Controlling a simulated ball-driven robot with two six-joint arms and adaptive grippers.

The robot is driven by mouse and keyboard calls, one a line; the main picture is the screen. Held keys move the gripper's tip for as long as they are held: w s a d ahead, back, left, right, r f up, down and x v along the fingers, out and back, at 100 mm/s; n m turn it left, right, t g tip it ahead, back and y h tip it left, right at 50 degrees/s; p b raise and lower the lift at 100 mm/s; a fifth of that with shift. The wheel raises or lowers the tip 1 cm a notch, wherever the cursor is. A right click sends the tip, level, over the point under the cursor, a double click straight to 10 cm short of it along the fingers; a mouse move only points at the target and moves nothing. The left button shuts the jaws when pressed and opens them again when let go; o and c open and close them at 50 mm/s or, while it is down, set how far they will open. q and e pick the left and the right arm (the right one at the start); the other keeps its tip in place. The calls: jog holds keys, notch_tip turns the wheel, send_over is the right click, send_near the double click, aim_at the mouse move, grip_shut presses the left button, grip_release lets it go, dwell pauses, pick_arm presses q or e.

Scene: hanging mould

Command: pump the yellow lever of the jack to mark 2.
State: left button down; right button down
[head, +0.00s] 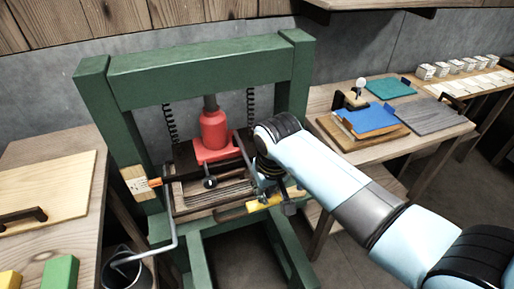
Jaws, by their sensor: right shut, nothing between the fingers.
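The red jack (213,132) stands upright inside the green press frame (190,62), in the middle of the head view. The yellow lever (259,204) sticks out low at the front right of the press, below the stacked boards. My right gripper (288,207) is shut and empty, pointing down at the lever's right end. I cannot tell whether it touches the lever. An orange pointer (155,182) lies against a pale marked scale (135,183) on the left post; its marks are too small to read. My left gripper is not in view.
A grey bent rod and a dark bucket (128,270) are at the lower left. A left table holds a board (45,185) with a dark handle, and green and yellow blocks. A right table (420,135) carries blue, teal and grey boards. Dark springs hang inside the frame.

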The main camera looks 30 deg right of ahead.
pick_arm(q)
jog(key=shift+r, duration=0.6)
pick_arm(e)
notch_tip(320, 180, up, 8)
